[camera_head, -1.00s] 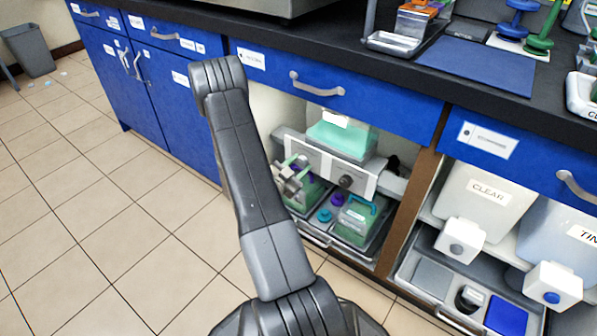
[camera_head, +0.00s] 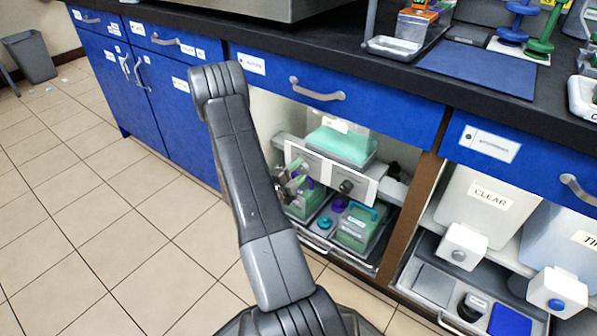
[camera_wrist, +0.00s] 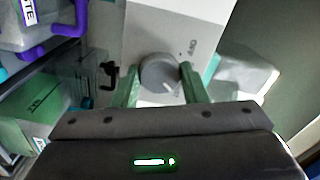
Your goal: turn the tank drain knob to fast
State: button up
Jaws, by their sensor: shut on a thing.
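A teal-filled tank (camera_head: 341,146) stands above the panel. Below is a tray with a green container (camera_head: 359,229) and purple and teal caps. A brown divider (camera_head: 412,212) separates this bay from white CLEAR container (camera_head: 484,201).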

jog(key=shift+m, duration=0.6)
jog(key=o, duration=1)
jog(key=p+v, duration=0.3)
jog(key=v, duration=1.1)
jog(key=b+x, duration=0.3)
jog(key=x, duration=1.1)
